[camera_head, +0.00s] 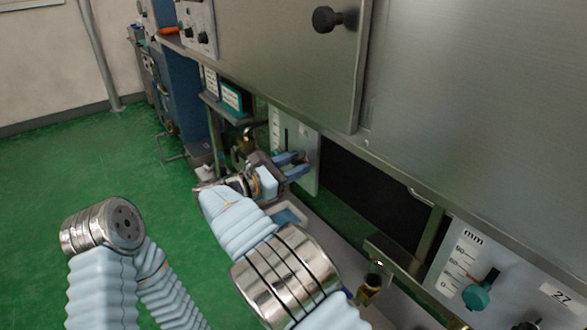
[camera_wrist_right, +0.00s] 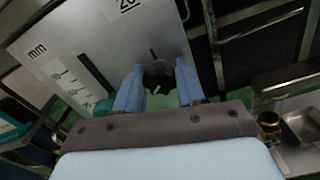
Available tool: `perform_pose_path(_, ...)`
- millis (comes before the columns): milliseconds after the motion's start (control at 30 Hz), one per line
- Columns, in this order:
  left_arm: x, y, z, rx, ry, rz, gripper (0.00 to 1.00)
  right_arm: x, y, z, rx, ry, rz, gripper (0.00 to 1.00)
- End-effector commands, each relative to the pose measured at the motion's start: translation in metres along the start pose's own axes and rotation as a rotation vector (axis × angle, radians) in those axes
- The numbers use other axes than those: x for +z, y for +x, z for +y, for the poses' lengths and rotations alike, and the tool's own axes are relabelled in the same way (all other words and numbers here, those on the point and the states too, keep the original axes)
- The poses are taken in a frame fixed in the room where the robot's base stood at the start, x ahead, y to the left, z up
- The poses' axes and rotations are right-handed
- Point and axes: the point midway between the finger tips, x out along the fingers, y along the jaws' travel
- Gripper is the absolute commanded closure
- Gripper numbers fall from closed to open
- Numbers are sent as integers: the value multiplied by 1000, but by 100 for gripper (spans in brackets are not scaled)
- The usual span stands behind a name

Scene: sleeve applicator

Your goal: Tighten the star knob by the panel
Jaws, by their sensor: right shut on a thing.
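My right gripper (camera_head: 296,166) reaches the pale scale panel (camera_head: 307,152) under the steel cabinet. In the right wrist view its two blue fingers (camera_wrist_right: 158,88) are shut on a dark star knob (camera_wrist_right: 158,74), one finger on each side. The knob sits in front of the panel (camera_wrist_right: 95,40), which carries an mm scale and a number label, partly cut off by the top edge. In the head view the gripper hides the knob. My left gripper is not in view; only pale sleeved arm parts show at the lower left.
A second mm panel (camera_head: 512,285) with a teal knob (camera_head: 481,292) is at the lower right. The steel cabinet (camera_head: 275,50) with a black door knob (camera_head: 330,19) overhangs the work area. A brass fitting (camera_head: 369,290) stands right of my arm. Green floor is open at left.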

Motion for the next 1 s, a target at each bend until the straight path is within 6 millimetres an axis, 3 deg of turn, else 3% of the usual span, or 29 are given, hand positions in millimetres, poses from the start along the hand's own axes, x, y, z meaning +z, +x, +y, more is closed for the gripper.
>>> perform_pose_path(1000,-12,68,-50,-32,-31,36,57,-8,-2,-4,0,965,4,92)
